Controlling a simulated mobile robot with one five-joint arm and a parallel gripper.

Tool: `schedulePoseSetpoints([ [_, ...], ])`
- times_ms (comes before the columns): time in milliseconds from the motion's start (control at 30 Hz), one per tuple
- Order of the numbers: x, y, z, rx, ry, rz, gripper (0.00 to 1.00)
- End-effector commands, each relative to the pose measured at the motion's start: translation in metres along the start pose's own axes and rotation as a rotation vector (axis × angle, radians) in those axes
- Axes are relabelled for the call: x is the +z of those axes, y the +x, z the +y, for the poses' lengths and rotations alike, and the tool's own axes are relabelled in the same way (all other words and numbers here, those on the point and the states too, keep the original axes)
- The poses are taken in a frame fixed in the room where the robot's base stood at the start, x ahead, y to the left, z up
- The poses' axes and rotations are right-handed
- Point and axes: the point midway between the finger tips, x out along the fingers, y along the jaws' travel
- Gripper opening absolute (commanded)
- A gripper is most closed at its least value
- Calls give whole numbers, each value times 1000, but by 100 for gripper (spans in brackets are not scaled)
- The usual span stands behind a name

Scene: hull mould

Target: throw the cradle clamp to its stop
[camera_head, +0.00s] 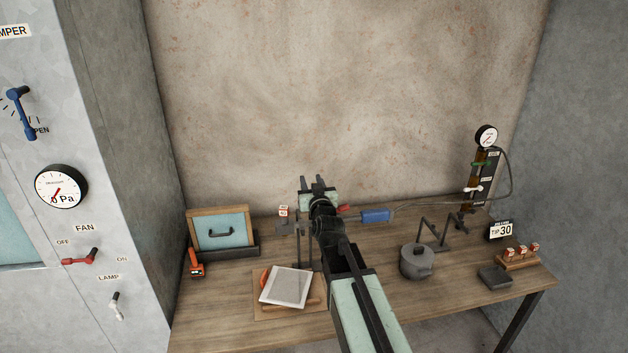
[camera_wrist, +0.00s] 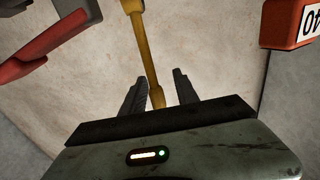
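No part is labelled as the cradle clamp. A red handle (camera_head: 344,208) on a dark fitting shows just right of my wrist in the head view. A red bar (camera_wrist: 42,50) with grey parts is at the upper left in the wrist view; I cannot tell which of these is the clamp. My gripper (camera_head: 313,183) points away toward the back wall above the bench. In the wrist view its fingers (camera_wrist: 156,88) stand apart. A yellow rod (camera_wrist: 138,35) ends between them in the picture, with gaps both sides. My arm hides part of the stand behind it.
The bench (camera_head: 225,298) holds a blue-fronted box (camera_head: 222,231), a white sheet on a board (camera_head: 286,287), a grey pot (camera_head: 416,262) and a blue cylinder (camera_head: 376,215). A gauge post (camera_head: 482,175) stands right. A red numbered block (camera_wrist: 290,22) is near in the wrist view.

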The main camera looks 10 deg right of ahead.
Motion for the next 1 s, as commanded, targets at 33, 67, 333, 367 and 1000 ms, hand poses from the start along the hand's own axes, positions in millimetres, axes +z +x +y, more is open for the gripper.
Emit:
schedulePoseSetpoints([
  [33, 0, 0, 0, 1, 0, 0, 36],
  [67, 0, 0, 1, 1, 0, 0, 36],
  [333, 0, 0, 2, 3, 0, 0, 0],
  [367, 0, 0, 2, 3, 0, 0, 0],
  [1000, 0, -1, 4, 5, 0, -1, 0],
])
